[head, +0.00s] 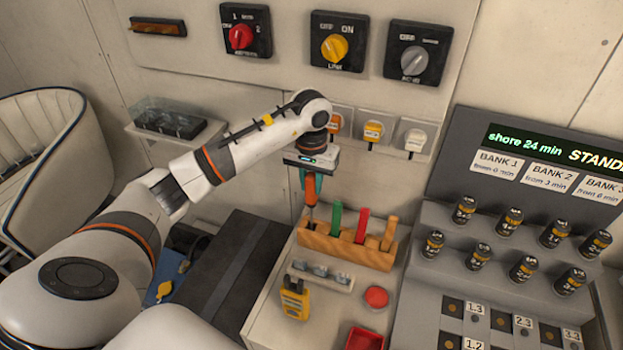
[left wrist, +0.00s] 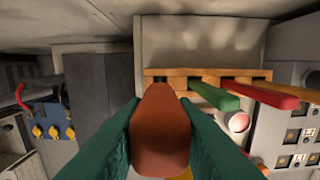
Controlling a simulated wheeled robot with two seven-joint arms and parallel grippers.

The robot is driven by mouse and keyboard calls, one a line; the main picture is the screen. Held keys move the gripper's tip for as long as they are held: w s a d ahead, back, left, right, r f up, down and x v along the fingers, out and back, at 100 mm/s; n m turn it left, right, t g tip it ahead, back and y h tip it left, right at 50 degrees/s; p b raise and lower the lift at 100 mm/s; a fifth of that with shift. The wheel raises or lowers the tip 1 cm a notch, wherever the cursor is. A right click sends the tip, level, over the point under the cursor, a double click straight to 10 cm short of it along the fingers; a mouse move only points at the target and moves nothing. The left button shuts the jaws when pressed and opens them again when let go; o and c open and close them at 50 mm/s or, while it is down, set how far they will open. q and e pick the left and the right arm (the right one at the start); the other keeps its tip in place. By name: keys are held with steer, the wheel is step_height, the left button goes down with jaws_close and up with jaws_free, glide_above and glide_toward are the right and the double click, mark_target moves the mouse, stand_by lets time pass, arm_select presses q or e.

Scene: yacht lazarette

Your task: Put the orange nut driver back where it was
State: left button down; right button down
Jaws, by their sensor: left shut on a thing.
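The orange nut driver (head: 312,190) is upright at the left end of the wooden tool rack (head: 345,250). Its handle also shows in the left wrist view (left wrist: 160,130). My left gripper (head: 311,175) is shut on the handle from above, its green fingers on both sides of it. The driver's lower end meets the leftmost place of the rack; I cannot tell how deep it sits. The rack also shows in the left wrist view (left wrist: 207,72). My right gripper is not in view.
In the rack stand a green-handled tool (head: 335,219), a red-handled tool (head: 361,226) and a wooden-handled one (head: 389,233). A yellow meter (head: 295,298), a red button (head: 376,297) and a red tray (head: 364,339) are in front. A grey battery panel (head: 470,215) stands at right.

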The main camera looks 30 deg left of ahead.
arm_select(q)
steer(key=shift+s+f, duration=0.1)
steer(key=shift+f, duration=0.1)
steer(key=shift+s, duration=0.1)
steer(key=c, duration=1.4)
jaws_free()
steer(key=shift+o, duration=1.1)
steer(key=shift+r+b, duration=0.4)
steer(key=shift+r, duration=0.2)
step_height(320, 180, up, 10)
steer(key=shift+f+b, duration=0.25)
steer(key=shift+b, duration=1)
steer(key=shift+r, duration=0.7)
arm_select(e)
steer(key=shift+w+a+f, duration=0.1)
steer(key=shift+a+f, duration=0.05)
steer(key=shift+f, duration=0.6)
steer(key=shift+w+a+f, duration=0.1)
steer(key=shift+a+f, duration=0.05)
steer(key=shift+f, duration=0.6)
